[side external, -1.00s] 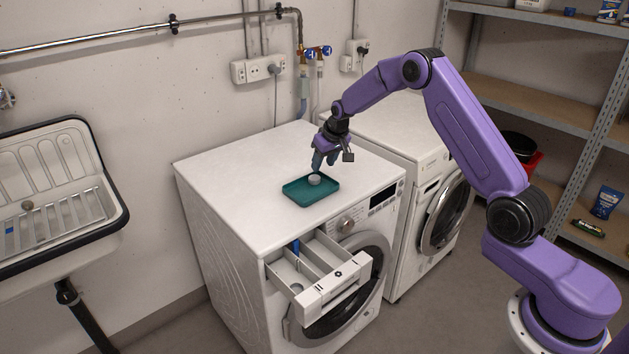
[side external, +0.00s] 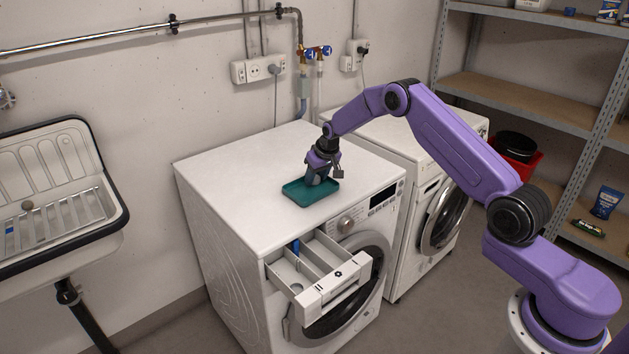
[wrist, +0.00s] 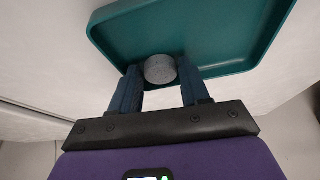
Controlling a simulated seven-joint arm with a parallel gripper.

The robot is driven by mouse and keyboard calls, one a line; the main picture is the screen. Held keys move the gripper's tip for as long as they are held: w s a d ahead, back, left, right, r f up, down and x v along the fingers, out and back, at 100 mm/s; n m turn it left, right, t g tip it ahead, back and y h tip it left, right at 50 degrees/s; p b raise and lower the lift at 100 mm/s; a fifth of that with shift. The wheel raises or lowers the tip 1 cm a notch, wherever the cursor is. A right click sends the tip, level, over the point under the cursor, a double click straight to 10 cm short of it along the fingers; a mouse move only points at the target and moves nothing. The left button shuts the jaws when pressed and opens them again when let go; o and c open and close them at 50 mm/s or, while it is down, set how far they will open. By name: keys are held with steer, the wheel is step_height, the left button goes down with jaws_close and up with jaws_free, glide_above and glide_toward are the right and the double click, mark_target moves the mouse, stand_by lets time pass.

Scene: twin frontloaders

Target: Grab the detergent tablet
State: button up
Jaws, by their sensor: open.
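The detergent tablet (wrist: 160,69) is a round, pale grey disc in the teal tray (wrist: 225,38), seen in the wrist view. The tray (side external: 297,194) also shows in the side view, on top of the left washing machine. My gripper (wrist: 159,80) is open, with one blue finger on each side of the tablet near the tray's rim. Whether the fingers touch the tablet I cannot tell. In the side view my gripper (side external: 317,180) is down at the tray and hides the tablet.
The left washing machine (side external: 240,180) has its detergent drawer (side external: 320,280) pulled out below the tray. A second machine (side external: 385,135) stands to the right. A sink (side external: 60,200) is at the left and shelves (side external: 540,100) at the right. The white top around the tray is clear.

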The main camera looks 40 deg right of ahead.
steer(key=c, duration=0.7)
steer(key=shift+r, duration=0.1)
